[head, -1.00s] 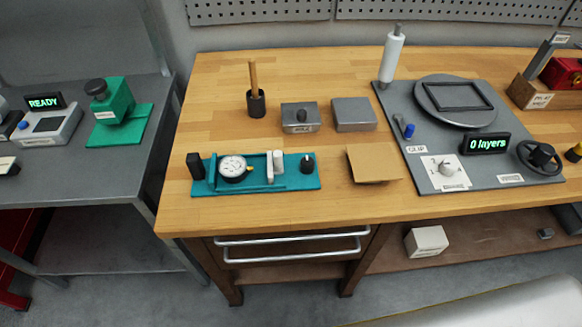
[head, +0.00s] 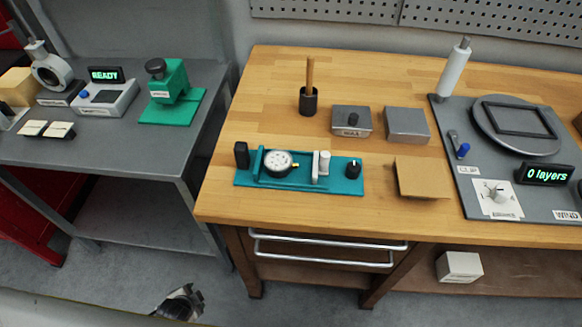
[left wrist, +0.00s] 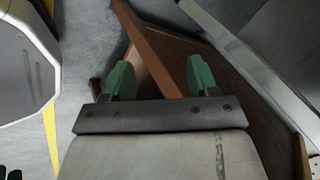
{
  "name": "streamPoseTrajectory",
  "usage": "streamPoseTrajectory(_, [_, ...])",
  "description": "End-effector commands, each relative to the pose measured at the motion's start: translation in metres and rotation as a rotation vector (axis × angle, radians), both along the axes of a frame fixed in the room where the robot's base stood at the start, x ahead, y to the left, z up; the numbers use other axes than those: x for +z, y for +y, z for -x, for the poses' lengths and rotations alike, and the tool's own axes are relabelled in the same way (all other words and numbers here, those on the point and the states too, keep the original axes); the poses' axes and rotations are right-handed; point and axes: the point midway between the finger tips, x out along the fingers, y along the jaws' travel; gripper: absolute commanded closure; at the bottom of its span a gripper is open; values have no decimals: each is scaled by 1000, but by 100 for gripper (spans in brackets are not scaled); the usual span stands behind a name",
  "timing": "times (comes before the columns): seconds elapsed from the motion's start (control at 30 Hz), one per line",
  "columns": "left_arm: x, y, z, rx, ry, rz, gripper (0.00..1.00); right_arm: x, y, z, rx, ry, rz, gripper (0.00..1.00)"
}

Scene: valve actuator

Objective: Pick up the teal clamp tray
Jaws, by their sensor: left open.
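The teal clamp tray (head: 298,176) lies flat near the front left of the wooden bench. It carries a round dial gauge, a white clamp piece, a dark knob at its right end and a black block at its left end. My left gripper (head: 182,303) shows at the bottom of the head view, low over the floor, in front of and below the bench and apart from the tray. In the left wrist view its two green fingers (left wrist: 158,78) are spread with nothing between them; the tray is not in that view. My right gripper is not in view.
A grey side table (head: 160,148) stands left, across a gap.

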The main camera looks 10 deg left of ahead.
Motion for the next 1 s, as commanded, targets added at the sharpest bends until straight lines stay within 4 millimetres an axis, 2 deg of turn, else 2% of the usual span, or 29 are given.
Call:
streamPoseTrajectory(0.03, [27, 9, -32, -96, -64, -66, 40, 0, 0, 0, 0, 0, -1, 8])
streamPoseTrajectory(0.1, [65, 17, -68, -231, -141, -165, 40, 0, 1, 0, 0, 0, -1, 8])
streamPoseTrajectory(0.17, [99, 22, -95, -343, -204, -259, 40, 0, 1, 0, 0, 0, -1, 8])
streamPoseTrajectory(0.2, [123, 23, -112, -415, -245, -323, 40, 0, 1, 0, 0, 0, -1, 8])
streamPoseTrajectory(0.3, [183, 22, -146, -585, -343, -490, 40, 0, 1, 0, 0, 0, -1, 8])
streamPoseTrajectory(0.4, [237, 16, -167, -723, -420, -647, 40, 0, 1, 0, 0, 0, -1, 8])
streamPoseTrajectory(0.57, [310, 1, -189, -883, -525, -859, 40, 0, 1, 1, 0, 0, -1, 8])
streamPoseTrajectory(0.7, [366, -20, -199, -990, -609, -1021, 40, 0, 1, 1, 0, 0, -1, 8])
streamPoseTrajectory(0.77, [380, -38, -197, -1037, -635, -1106, 40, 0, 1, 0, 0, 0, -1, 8])
streamPoseTrajectory(1.0, [392, -91, -177, -1130, -647, -1399, 40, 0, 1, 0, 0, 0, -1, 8])
